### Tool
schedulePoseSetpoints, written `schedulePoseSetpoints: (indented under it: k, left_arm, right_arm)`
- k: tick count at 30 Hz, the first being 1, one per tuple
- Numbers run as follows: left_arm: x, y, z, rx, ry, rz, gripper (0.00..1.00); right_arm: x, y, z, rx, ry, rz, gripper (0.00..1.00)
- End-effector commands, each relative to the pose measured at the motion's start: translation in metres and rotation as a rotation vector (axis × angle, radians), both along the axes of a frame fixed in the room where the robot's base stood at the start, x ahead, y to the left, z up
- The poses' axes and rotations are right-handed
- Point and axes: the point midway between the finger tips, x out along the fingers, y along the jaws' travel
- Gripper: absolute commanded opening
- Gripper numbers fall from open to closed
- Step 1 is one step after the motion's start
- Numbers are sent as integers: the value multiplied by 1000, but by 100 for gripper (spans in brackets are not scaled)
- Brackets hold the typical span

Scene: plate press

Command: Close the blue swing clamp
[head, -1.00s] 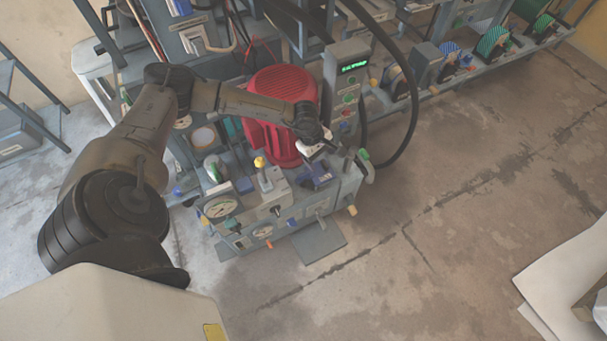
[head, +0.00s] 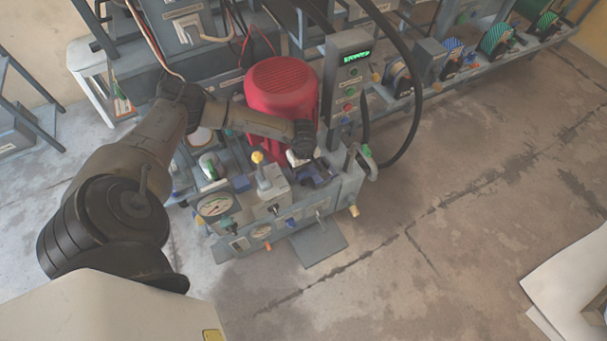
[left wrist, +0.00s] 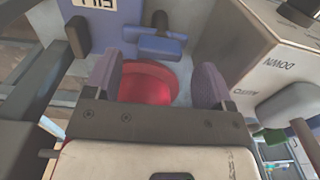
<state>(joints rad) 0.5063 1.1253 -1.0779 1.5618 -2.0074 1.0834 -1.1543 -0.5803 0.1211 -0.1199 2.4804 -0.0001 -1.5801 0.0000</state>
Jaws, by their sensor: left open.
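The blue swing clamp (head: 315,176) sits on top of the grey press unit, in front of the red motor. In the left wrist view a blue clamp part (left wrist: 160,46) lies just beyond the fingertips, against a pale grey surface. My left gripper (head: 300,160) is above the unit beside the clamp, and its fingers are mostly hidden by the wrist in the head view. In the left wrist view the gripper (left wrist: 157,76) is open. A red surface (left wrist: 148,82) shows between the fingers, and none of the clamp is between them. My right gripper is not in view.
The red motor (head: 283,90) stands behind the gripper. A control post (head: 347,88) with a green display and a thick black hose (head: 415,100) stand to the right. A yellow-topped lever (head: 260,165) and a gauge (head: 215,205) are on the left.

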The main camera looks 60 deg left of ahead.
Motion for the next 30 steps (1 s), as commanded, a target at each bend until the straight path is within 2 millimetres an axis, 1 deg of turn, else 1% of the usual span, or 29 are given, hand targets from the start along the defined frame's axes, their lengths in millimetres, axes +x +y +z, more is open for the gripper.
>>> schedulePoseSetpoints:
  k: [1, 3, 7, 12, 21, 23, 30]
  left_arm:
    - [0, 0, -11, -1, 1, 0, 77]
    - [0, 0, -19, -1, 1, 0, 77]
    - [0, 0, -28, -1, 0, 0, 77]
    - [0, 0, -34, -1, 0, 0, 77]
    - [0, 0, -34, -1, 0, 0, 77]
    - [0, 0, -34, -1, 0, 0, 72]
    - [0, 0, -34, -1, 0, 0, 49]
  right_arm:
    - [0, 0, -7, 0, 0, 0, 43]
    - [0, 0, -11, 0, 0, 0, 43]
    - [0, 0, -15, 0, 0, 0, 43]
    - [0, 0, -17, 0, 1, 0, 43]
    - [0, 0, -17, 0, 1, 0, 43]
    - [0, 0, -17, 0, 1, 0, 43]
    - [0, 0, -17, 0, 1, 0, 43]
